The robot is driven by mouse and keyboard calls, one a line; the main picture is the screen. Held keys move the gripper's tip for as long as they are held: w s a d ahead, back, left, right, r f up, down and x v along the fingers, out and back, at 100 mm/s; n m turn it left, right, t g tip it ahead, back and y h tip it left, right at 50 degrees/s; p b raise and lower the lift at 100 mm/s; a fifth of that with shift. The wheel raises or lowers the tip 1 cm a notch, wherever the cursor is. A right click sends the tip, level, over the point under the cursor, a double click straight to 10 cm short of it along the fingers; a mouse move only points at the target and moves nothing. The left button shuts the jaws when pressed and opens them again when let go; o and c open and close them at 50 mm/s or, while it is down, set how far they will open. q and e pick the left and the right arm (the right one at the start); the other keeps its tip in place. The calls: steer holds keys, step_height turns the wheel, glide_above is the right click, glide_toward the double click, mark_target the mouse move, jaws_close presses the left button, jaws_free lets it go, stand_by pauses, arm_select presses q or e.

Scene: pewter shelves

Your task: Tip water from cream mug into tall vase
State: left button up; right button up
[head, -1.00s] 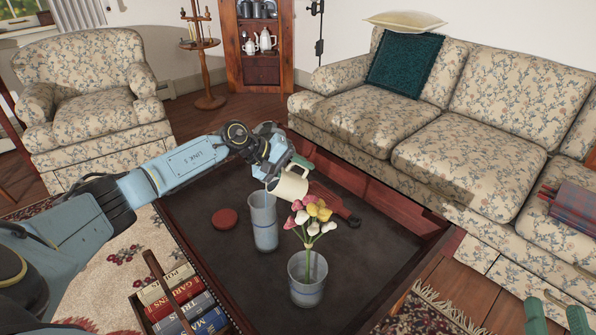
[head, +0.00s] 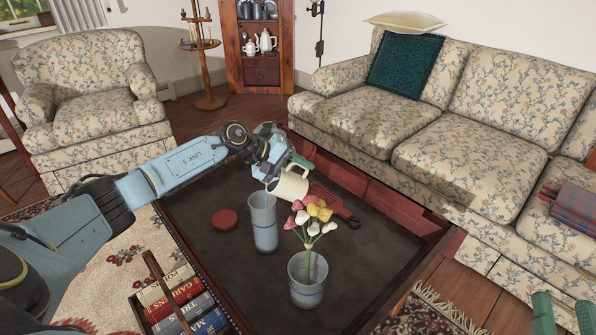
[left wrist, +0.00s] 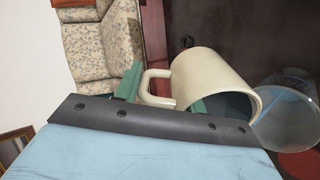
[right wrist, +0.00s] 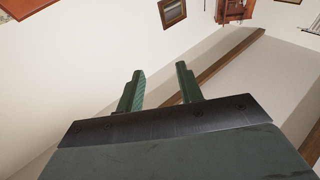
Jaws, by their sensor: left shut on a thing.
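The cream mug (head: 288,184) is tilted above the tall vase (head: 263,230), its mouth toward the vase's opening. My left gripper (head: 294,164) is shut on the mug by its handle side. In the left wrist view the mug (left wrist: 215,75) leans with its rim beside the clear vase rim (left wrist: 288,112), and its inside looks dark bluish. I cannot make out a stream of water. The vase stands upright on the dark table. My right gripper (head: 566,314) is at the bottom right, away from the table; its fingers (right wrist: 158,85) are apart and empty.
A shorter vase with flowers (head: 306,288) stands right of the tall vase. A round red lid-like object (head: 224,220) and a red object (head: 335,205) lie on the table (head: 215,260). A book caddy (head: 180,305) is at the front left; a sofa (head: 450,140) stands behind.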

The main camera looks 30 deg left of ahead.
arm_select(q)
steer(key=shift+r+b, duration=0.15)
steer(key=shift+b, duration=0.15)
arm_select(e)
steer(key=shift+s+a+r+t, duration=0.1)
steer(key=shift+s+r+t, duration=0.1)
steer(key=shift+r+t, duration=0.25)
steer(key=shift+s+r+t, duration=0.15)
steer(key=shift+r+t, duration=0.2)
steer(key=shift+r, duration=0.2)
steer(key=shift+s+r+t+y, duration=0.15)
steer(key=shift+r+t+y, duration=0.1)
steer(key=shift+t+y, duration=0.05)
arm_select(q)
steer(key=shift+s+b, duration=0.1)
steer(key=shift+b, duration=0.25)
arm_select(e)
steer(key=shift+s, duration=0.1)
arm_select(q)
steer(key=shift+r, duration=0.1)
arm_select(e)
steer(key=shift+s+r+t, duration=0.1)
steer(key=shift+r+t, duration=0.2)
arm_select(q)
steer(key=shift+a+b, duration=0.1)
steer(key=shift+b, duration=0.3)
arm_select(e)
steer(key=shift+s+r+t, duration=0.25)
steer(key=shift+r+t, duration=0.2)
steer(key=shift+t, duration=0.05)
